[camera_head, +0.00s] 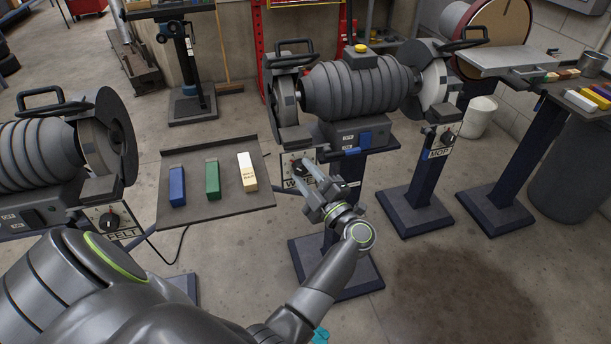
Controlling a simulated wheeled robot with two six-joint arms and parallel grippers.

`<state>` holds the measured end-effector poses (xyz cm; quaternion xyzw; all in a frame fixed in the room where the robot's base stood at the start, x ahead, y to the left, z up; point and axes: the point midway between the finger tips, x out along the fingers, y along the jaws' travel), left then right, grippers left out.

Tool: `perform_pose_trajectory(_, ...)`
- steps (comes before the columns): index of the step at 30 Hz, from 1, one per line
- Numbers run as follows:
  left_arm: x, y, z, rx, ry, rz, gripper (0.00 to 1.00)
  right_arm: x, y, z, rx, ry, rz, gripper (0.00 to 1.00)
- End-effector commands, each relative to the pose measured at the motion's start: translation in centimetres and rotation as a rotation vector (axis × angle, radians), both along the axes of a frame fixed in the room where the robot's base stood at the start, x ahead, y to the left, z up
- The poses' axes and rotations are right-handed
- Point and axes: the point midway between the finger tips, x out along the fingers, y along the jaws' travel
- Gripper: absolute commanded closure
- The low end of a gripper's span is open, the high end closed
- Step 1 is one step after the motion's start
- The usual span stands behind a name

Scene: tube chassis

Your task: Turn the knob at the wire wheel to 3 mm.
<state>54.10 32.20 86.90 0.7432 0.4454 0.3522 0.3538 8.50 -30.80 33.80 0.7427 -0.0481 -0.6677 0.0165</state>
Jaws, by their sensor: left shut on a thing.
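The grinder in the middle has a wire wheel (285,98) at its left end. Below that wheel is a small panel with a dark knob (298,164) on a dial. A white label (292,184) starting with "W" sits under it, mostly hidden by my gripper. My left gripper (303,170) reaches up to the panel from below right and is shut on the knob, its fingers covering part of the dial. The scale marks and the pointer are too small to read. My right gripper is not in view.
A tray (225,209) with blue, green and white bars stands left of the panel. Another grinder at far left has a "FELT" knob (110,220). A "MOP" knob (447,137) sits on the right end of the middle grinder. Open floor lies at front right.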

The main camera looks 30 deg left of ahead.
Motion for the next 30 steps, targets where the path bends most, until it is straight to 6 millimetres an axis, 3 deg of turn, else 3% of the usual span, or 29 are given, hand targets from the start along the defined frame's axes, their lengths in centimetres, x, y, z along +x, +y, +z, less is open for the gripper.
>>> perform_pose_trajectory(19,0.04,-0.03,0.02,-0.035,-0.039,-0.002,0.89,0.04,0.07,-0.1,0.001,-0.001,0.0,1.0)
perform_pose_trajectory(20,0.04,-0.03,0.02,-0.034,-0.038,-0.001,0.64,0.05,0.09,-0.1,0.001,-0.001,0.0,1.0)
perform_pose_trajectory(24,0.04,-0.02,0.03,-0.034,-0.038,-0.001,0.46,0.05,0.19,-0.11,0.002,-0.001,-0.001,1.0)
perform_pose_trajectory(30,0.02,-0.02,0.03,-0.033,-0.038,-0.001,0.45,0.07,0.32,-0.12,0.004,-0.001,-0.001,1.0)
